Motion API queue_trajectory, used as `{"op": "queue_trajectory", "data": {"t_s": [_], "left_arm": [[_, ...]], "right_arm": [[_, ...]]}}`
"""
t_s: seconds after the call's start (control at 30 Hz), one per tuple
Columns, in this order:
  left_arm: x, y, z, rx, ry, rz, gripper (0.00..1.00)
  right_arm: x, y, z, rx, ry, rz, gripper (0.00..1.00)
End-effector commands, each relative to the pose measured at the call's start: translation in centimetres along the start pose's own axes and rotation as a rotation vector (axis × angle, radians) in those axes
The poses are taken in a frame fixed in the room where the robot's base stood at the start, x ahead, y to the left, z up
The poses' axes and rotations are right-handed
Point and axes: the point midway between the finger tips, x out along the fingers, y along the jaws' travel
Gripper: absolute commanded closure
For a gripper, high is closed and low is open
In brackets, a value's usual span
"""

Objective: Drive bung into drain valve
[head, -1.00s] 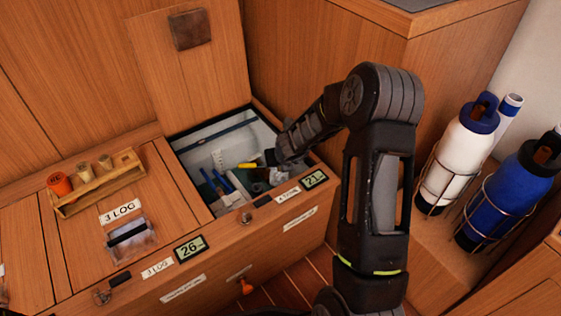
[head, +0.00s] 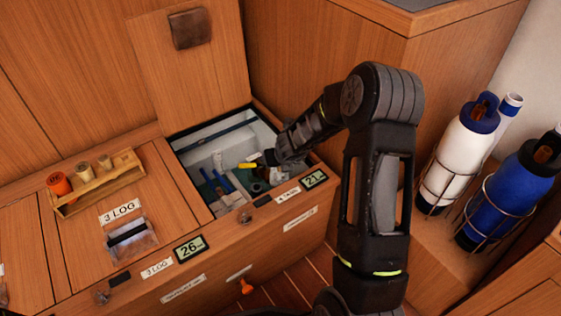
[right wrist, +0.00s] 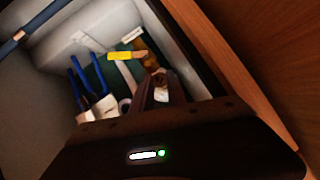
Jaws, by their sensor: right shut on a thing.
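My right gripper (right wrist: 157,88) is inside the open locker compartment, its fingers shut on a small tan piece that looks like the bung (right wrist: 159,76), mostly hidden between them. Just beyond its tip is a brownish fitting with a yellow handle (right wrist: 127,56), which looks like the drain valve. I cannot tell whether the bung touches it. In the head view the yellow handle (head: 248,166) shows beside my right gripper (head: 268,158), whose fingertips are hard to make out. My left gripper is not in view.
Blue-handled items (right wrist: 83,78) stand left of the valve in the compartment. A wooden rack (head: 98,183) with an orange plug and wooden plugs sits on the locker top. The raised lid (head: 190,70) stands behind. White and blue bottles (head: 458,150) stand in wire holders at right.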

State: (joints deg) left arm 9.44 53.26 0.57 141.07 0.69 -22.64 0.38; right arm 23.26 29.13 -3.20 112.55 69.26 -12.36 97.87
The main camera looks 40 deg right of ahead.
Motion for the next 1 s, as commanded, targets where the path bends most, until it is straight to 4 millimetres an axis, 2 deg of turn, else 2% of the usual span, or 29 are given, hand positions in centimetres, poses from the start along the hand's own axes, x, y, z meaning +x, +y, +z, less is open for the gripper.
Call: {"op": "queue_trajectory", "data": {"t_s": [0.07, 0.1, 0.4, 0.57, 0.8, 1.0], "left_arm": [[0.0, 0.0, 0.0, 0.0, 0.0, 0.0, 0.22], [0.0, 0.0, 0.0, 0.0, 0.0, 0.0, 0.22], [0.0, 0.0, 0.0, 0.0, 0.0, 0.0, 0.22], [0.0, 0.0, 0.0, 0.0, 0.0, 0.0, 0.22], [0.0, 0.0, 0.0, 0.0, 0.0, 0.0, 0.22], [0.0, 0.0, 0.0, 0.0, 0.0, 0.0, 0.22]], "right_arm": [[0.0, 0.0, 0.01, 0.0, 0.0, 0.0, 1.0], [0.0, 0.0, 0.01, 0.0, 0.0, 0.0, 0.8], [0.0, -0.01, 0.01, 0.0, 0.0, 0.0, 0.56], [0.0, -0.01, 0.01, 0.0, 0.0, 0.0, 0.56], [0.0, -0.02, 0.0, 0.0, 0.0, 0.0, 0.38], [0.01, -0.12, 0.02, 0.0, 0.0, -0.002, 0.38]]}}
